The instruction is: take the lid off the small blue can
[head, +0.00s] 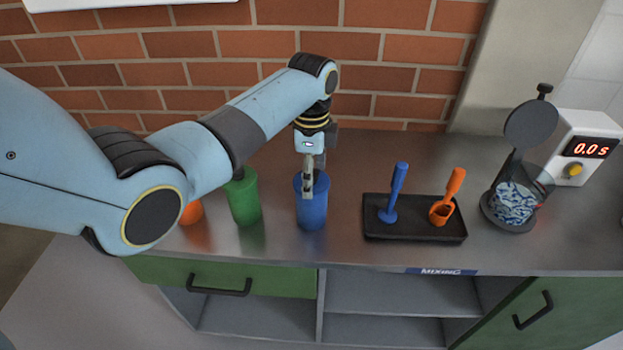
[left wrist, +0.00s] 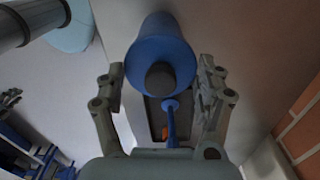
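The small blue can (head: 312,213) stands upright on the metal counter, with its upper part partly hidden by my left gripper (head: 309,184). In the left wrist view the can (left wrist: 160,32) shows its blue lid with a dark round knob (left wrist: 160,78) facing the camera. My left gripper also shows there (left wrist: 161,82). Its fingers are wide apart, one on each side of the lid, with gaps to the knob. Nothing is held between them. My right gripper is in neither view.
A green can (head: 243,199) and an orange can (head: 191,212) stand left of the blue can. A black tray (head: 415,231) with a blue tool (head: 395,190) and an orange scoop (head: 446,200) lies to the right. Further right are a flip-top vessel (head: 514,205) and a timer (head: 585,150).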

